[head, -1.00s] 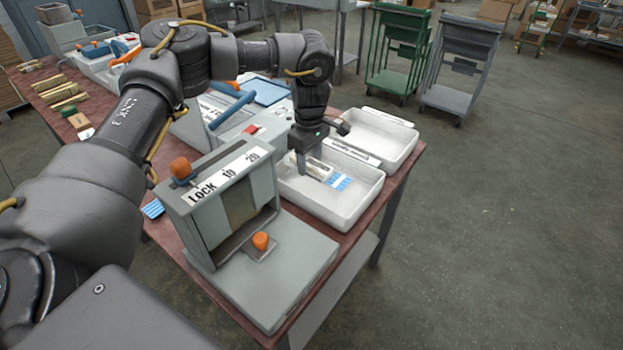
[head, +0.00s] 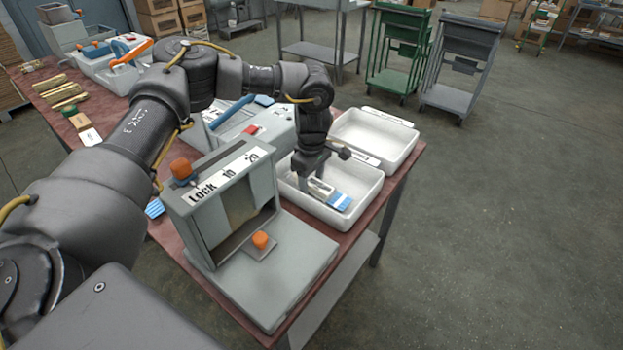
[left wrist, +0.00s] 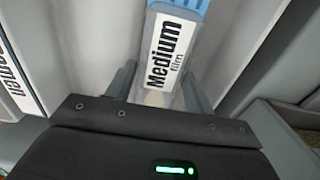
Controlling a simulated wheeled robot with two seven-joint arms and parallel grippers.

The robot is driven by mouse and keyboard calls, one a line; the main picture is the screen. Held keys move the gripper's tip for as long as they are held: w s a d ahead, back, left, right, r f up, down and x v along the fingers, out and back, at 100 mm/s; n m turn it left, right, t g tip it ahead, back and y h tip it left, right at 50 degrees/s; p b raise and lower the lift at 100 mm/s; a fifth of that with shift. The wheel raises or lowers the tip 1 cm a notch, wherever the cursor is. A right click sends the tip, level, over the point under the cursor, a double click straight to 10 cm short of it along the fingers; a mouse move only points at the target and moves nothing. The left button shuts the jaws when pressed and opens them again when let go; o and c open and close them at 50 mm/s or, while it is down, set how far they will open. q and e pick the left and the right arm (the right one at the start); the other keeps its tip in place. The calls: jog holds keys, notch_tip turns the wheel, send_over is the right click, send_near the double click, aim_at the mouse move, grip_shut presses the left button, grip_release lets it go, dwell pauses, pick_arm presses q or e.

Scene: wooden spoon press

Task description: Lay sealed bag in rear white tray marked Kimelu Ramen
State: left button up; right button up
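The sealed bag (head: 340,201) has a blue end and a white label, which reads "Medium film" in the left wrist view (left wrist: 165,48). My left gripper (head: 314,187) is shut on the bag's near end, inside the nearer white tray (head: 364,207). The bag points toward the tray's front right; I cannot tell whether it touches the floor. A label (left wrist: 14,85) on the rim, ending in "amen", shows at the left of the wrist view. The farther white tray (head: 404,152) looks empty, its label too small to read. My right gripper is not in view.
A grey press (head: 190,222) marked Lock, 10 and 20, with orange knobs, stands close in front of the nearer tray. A grey machine with a blue handle (head: 232,119) is behind my arm. The table's right edge lies just beyond the trays.

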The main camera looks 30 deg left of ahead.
aim_at(311, 182)
pick_arm(q)
jog(key=o, duration=0.3)
jog(key=shift+f, duration=0.25)
jog(key=shift+r, duration=0.15)
notch_tip(311, 182, up, 12)
dwell(0.5)
